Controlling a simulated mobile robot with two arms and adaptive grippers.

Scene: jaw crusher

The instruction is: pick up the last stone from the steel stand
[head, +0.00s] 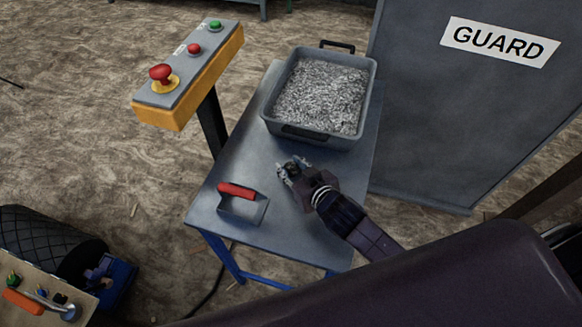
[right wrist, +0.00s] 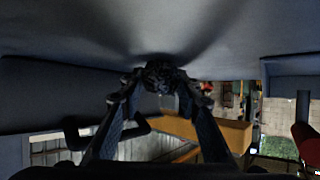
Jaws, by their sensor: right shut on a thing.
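The steel stand (head: 230,178) is a grey-topped table with blue legs. My right gripper (head: 290,169) is over its middle, just in front of the grey tray. In the right wrist view, my right gripper (right wrist: 158,82) is shut on a small dark, rough stone (right wrist: 158,73) between its fingertips. The stone is close to the stand top (right wrist: 230,35); I cannot tell whether it still touches it. In the head view the fingers mostly hide the stone. No other stone shows on the stand top. My left gripper is not in view.
A grey tray (head: 271,101) full of grey gravel stands at the back of the stand. A red-handled scoop (head: 238,191) lies at the front left. A yellow button box (head: 190,80) stands left, and a grey guard panel (head: 450,120) right. Bare stand top lies around the gripper.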

